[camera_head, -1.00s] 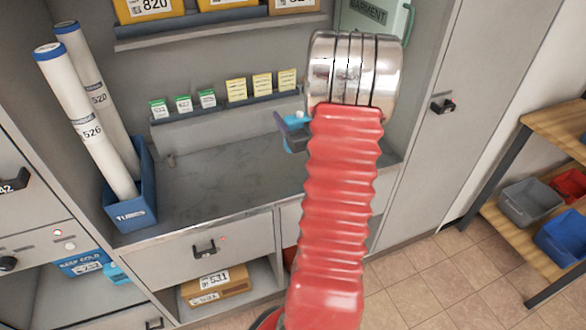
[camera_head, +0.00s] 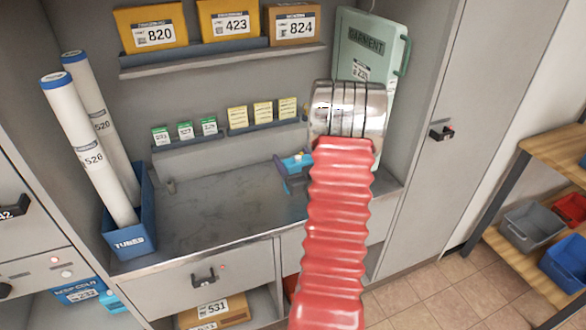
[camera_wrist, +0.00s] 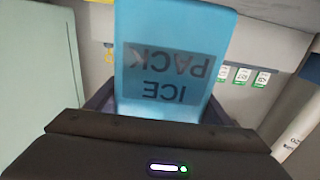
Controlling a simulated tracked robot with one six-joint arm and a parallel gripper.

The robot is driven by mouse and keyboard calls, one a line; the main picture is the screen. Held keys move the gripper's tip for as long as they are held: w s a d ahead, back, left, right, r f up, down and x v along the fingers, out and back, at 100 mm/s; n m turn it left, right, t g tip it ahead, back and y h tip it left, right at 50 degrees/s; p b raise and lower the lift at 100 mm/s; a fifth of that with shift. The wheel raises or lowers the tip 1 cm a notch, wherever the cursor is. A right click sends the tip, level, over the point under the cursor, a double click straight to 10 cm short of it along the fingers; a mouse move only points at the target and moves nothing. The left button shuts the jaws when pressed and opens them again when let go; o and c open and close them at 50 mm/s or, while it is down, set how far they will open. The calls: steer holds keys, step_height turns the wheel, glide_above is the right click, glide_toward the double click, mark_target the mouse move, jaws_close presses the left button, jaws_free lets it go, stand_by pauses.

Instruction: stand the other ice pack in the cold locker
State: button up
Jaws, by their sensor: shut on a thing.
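My gripper (camera_head: 294,180) is shut on a light blue ice pack (camera_wrist: 172,60), whose lettering reads upside down in the wrist view. In the head view only a small blue part of this pack (camera_head: 297,160) shows beside my wrist, above the grey counter. The cold locker (camera_head: 40,310) is the open bay at the lower left, partly cut off by the picture edge. In it stand a blue KEEP COLD box (camera_head: 80,291) and another light blue ice pack (camera_head: 112,301) to its right. My gripper is well above and to the right of that bay.
A blue TUBES bin (camera_head: 130,235) with two white tubes stands at the counter's left end. Small cards (camera_head: 185,132) line a ledge behind my gripper. Parcels (camera_head: 153,28) fill the upper shelf; a green garment case (camera_head: 370,55) stands right. The middle of the counter (camera_head: 215,210) is clear.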

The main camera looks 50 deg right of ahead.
steer(key=shift+f, duration=0.1)
steer(key=shift+f, duration=1.8)
steer(key=shift+f, duration=0.1)
steer(key=o, duration=1.4)
steer(key=shift+f, duration=0.1)
steer(key=shift+o, duration=0.2)
steer(key=shift+s, duration=0.1)
steer(key=v, duration=1.3)
steer(key=shift+s+a, duration=0.25)
